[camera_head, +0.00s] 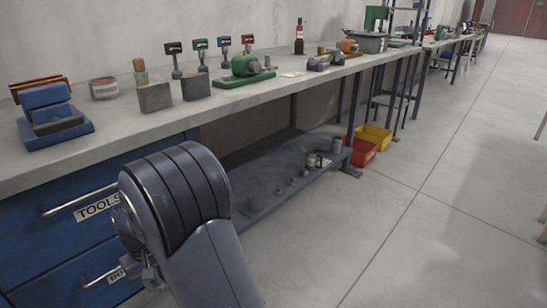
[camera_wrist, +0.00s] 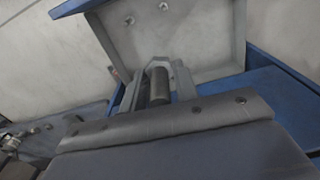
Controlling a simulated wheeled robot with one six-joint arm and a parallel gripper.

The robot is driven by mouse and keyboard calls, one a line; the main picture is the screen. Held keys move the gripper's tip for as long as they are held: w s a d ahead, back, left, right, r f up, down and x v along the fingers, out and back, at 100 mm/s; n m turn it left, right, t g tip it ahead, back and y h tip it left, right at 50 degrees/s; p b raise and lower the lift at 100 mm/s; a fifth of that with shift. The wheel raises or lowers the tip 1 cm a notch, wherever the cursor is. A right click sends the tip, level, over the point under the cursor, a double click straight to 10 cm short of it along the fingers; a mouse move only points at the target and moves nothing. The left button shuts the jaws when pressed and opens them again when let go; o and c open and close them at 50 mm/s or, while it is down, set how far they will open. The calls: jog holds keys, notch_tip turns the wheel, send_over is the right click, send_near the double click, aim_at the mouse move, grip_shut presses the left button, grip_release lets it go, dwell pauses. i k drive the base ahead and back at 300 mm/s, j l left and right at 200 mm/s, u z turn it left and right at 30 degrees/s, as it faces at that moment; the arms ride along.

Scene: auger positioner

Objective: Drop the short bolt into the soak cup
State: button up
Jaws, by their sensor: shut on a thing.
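My gripper (camera_wrist: 158,88) is shut on a dark grey cylindrical bar, which looks like the handle (camera_head: 100,278) of the lower blue drawer (camera_head: 60,275). The drawer appears pulled out somewhat; in the wrist view its grey inside (camera_wrist: 205,40) shows with blue edges. Two small objects (camera_wrist: 130,20) lie in it, too small for me to tell whether one is the short bolt. In the head view my wrist hides the fingers. A grey cup-like cylinder (camera_head: 337,145) stands on the low shelf; I cannot tell whether it is the soak cup.
The upper drawer (camera_head: 60,215), marked TOOLS, looks closed. The workbench (camera_head: 120,130) above carries blocks, small clamps, a green vise (camera_head: 245,68) and a bottle (camera_head: 299,38). Small parts lie on the low shelf (camera_head: 265,170). Red (camera_head: 363,152) and yellow bins stand beyond.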

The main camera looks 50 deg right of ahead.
aim_at(334, 152)
jog(key=z, duration=2)
